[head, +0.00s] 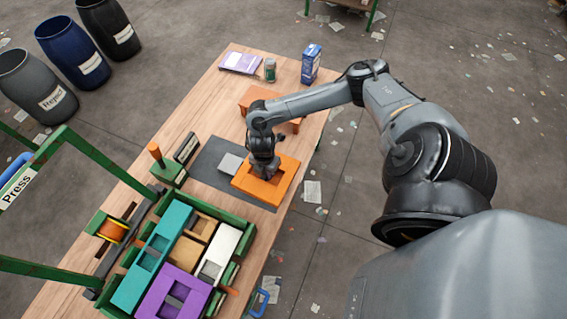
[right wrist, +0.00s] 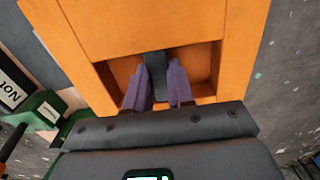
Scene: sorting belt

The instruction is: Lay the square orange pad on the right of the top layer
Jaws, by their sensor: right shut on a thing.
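The square orange pad (head: 283,186) lies on or just above the dark grey mat (head: 212,178); I cannot tell if it touches. My right gripper (head: 265,174) comes down into the pad's central recess. In the right wrist view, its fingers (right wrist: 166,82) are closed around a dark upright piece inside the recess of the orange pad (right wrist: 175,22). The green crate (head: 227,212) at lower left holds the layer: a teal piece (head: 138,278), a purple piece (head: 163,312), a white piece (head: 222,243) and tan pieces (head: 205,226). My left gripper is out of view.
A light grey block (head: 230,163) lies beside the pad. An orange stand (head: 252,96) is behind my gripper. A green holder with an orange peg (head: 166,172) and a green press frame (head: 50,150) stand at left. A blue carton (head: 311,64) stands at the far edge.

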